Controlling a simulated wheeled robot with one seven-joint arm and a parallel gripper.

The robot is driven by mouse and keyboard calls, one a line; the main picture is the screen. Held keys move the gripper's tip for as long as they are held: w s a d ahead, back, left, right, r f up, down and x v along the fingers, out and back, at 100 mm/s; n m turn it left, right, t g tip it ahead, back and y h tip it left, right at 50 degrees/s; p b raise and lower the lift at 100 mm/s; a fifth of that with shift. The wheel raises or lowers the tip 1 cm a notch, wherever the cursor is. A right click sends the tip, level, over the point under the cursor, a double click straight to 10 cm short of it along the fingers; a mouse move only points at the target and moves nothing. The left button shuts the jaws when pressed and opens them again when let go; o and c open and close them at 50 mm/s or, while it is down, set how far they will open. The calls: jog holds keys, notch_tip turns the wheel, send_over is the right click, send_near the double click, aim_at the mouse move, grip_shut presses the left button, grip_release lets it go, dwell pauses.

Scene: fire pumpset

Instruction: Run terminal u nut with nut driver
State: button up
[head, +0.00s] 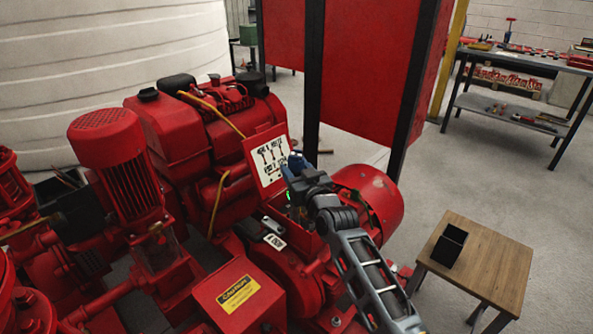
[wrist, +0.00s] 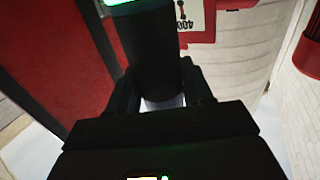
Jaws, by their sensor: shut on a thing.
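My gripper (head: 294,187) is over the open red terminal box (head: 305,240) on the motor. In the wrist view my gripper (wrist: 158,88) is shut on a dark cylinder, which I take to be the nut driver (wrist: 148,45); a bright green glow shows at its far end. In the head view a green glow also shows beside the gripper, at the box. The box's raised lid (head: 268,158) carries a white wiring diagram. Terminal U and its nut are hidden behind the gripper or too small to make out, so I cannot tell whether the driver touches the nut.
A wooden table (head: 490,262) with an open black bin (head: 448,246) stands at right. A workbench (head: 510,105) with tools is at the back right. Red pump and engine parts crowd the left. A red panel (head: 370,70) with black posts rises behind. Grey floor is clear between.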

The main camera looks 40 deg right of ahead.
aim_at(296, 154)
jog(key=shift+r+p, duration=1.85)
jog(key=shift+r, duration=0.85)
